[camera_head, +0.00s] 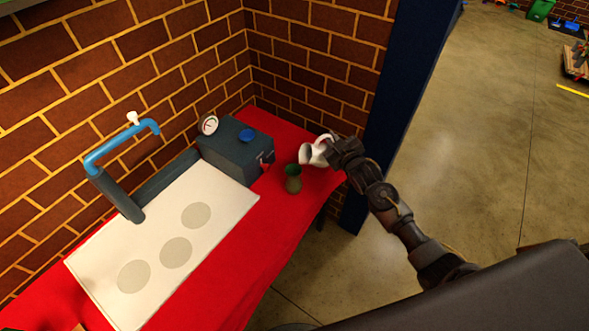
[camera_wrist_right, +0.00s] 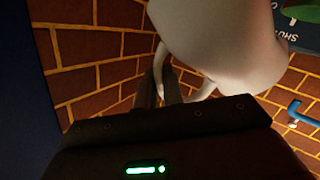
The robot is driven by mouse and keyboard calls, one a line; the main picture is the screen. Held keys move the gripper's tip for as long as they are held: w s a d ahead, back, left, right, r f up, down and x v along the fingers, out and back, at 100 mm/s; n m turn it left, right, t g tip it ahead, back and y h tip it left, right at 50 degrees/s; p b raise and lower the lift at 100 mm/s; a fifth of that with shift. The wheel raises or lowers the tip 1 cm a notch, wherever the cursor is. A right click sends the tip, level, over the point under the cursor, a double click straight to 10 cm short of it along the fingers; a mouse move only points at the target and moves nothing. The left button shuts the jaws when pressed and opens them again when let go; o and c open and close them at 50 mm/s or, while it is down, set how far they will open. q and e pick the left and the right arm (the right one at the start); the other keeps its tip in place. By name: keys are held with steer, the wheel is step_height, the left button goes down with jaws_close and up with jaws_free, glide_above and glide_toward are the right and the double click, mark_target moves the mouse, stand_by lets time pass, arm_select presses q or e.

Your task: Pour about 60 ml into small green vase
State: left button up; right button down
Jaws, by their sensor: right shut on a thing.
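The small green vase (camera_head: 293,179) stands upright on the red-covered table. A white jug (camera_head: 315,152) is tilted to the left, with its mouth side close to the vase and a little above it. My right gripper (camera_head: 334,152) is shut on the jug, to the right of the vase. In the right wrist view the jug (camera_wrist_right: 215,40) fills the upper middle, with its handle between the fingers (camera_wrist_right: 166,88). A green edge shows at the top right there. I cannot see any liquid or the level in the vase. My left gripper is not in view.
A dark box with a gauge and a blue cap (camera_head: 237,150) stands behind the vase. A white board (camera_head: 150,235) with grey circles lies to the left, with a blue pipe (camera_head: 120,142) behind it. Brick walls close the back. A dark blue post (camera_head: 385,110) stands right of the table.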

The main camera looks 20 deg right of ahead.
mark_target(326, 137)
steer(key=shift+s+a+r+n+h+p, duration=0.1)
steer(key=shift+a+r+n+h+p, duration=0.1)
steer(key=shift+a+r+n, duration=0.3)
steer(key=shift+a+r+n+h+p, duration=0.1)
steer(key=shift+a+r+n+p, duration=0.15)
steer(key=shift+r+n, duration=0.35)
stand_by(2.1)
steer(key=shift+a, duration=0.45)
steer(key=shift+d, duration=0.3)
steer(key=shift+d+f+m+b, duration=0.6)
steer(key=shift+d+f+m, duration=0.35)
steer(key=shift+f+m, duration=0.2)
steer(key=shift+w+d+f+m+y+b, duration=0.1)
steer(key=shift+d+f+m+y+b, duration=0.2)
steer(key=shift+f+m, duration=0.25)
steer(key=shift+w+d+f+m+y+b, duration=0.1)
steer(key=shift+d+f+m+y+b, duration=0.1)
steer(key=shift+f+m+y, duration=0.25)
steer(key=shift+w+d+f+m, duration=0.1)
steer(key=shift+d+f+m, duration=0.3)
steer(key=shift+f+m, duration=0.25)
steer(key=shift+f+b, duration=0.1)
steer(key=shift+b, duration=0.2)
